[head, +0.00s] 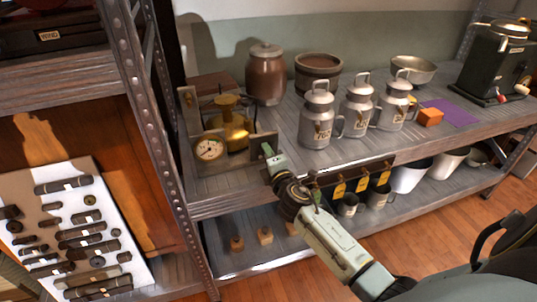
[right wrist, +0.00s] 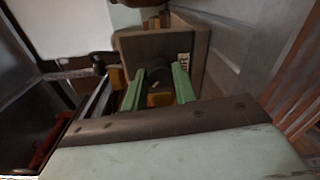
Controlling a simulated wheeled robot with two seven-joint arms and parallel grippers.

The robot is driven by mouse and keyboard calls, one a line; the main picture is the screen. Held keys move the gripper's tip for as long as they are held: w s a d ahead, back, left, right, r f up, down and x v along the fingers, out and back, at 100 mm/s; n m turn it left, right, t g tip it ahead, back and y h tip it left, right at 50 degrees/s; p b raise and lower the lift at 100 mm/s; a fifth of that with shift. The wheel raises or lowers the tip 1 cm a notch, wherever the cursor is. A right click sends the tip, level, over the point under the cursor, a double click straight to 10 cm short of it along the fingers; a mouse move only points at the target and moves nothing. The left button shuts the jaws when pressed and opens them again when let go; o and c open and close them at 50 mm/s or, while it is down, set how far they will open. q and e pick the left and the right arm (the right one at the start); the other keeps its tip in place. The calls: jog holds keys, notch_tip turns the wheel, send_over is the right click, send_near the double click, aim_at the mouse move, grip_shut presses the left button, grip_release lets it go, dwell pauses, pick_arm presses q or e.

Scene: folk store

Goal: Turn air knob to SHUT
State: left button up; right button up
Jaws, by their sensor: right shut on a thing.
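The brass apparatus (head: 235,130) stands on the shelf at the left, with a round white gauge (head: 209,149) on its front. My right gripper (head: 267,150) reaches its right end panel and covers the air knob in the head view. In the right wrist view, my gripper's green fingers (right wrist: 157,84) are on both sides of the dark round air knob (right wrist: 158,76), shut on it. A brass-coloured piece (right wrist: 160,99) shows below the knob. The panel (right wrist: 150,47) behind carries a label, partly cut off, that seems to read AIR. Any SHUT mark cannot be read. My left gripper is not in view.
Several metal cans (head: 318,118) stand right of the apparatus, with a brown jar (head: 265,75) behind. A rail with yellow tags (head: 340,190) runs along the shelf's front edge near my right arm. A metal upright (head: 150,120) stands at the left.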

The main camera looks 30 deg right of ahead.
jog(key=shift+n, duration=0.3)
jog(key=o, duration=1)
